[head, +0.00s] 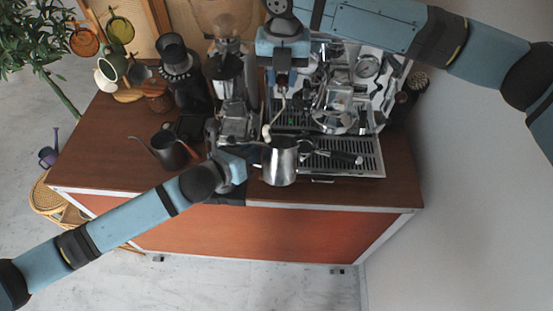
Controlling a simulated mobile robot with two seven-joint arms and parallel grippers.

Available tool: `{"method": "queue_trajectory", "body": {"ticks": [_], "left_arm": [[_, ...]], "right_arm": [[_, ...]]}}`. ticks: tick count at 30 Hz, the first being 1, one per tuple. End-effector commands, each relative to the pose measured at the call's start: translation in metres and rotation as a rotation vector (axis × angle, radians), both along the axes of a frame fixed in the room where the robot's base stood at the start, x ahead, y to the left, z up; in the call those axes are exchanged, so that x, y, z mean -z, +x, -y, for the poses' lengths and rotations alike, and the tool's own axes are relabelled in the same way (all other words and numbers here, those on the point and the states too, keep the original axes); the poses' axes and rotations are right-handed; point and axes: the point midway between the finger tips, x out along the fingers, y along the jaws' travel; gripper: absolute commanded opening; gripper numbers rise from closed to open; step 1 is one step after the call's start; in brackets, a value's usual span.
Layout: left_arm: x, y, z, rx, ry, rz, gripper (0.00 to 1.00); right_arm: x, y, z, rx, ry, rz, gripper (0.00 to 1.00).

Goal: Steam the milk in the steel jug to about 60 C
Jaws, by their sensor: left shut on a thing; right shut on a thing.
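The steel jug (281,165) is upright in front of the left part of the espresso machine's drip tray (371,155). My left gripper (260,157) is shut on the jug from its left side. The thin steam wand (279,108) slants down to the jug's left rear rim. I cannot tell whether its pale tip is inside the jug. My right gripper (283,78) is at the machine's upper left, above the wand, shut on what seems to be the steam knob, which its fingers hide. The milk surface and any temperature reading cannot be made out.
A portafilter with a black handle (340,156) lies over the drip tray. The grinder (228,78) stands left of the machine. A dark kettle (168,152) stands behind my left forearm. The brown counter (110,135) has clear room at left, and its front edge is near the jug.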

Motion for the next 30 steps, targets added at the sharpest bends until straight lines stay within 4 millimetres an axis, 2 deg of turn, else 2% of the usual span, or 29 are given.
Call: {"method": "queue_trajectory", "body": {"ticks": [17, 30], "left_arm": [[-0.001, 0.000, 0.000, 0.001, -0.001, 0.001, 0.00], [0.000, 0.000, 0.000, 0.001, -0.001, 0.001, 0.00]], "right_arm": [[0.002, -0.001, 0.001, 0.000, -0.003, -0.003, 0.10], [0.029, -0.008, 0.001, 0.000, -0.004, -0.005, 0.10]]}}
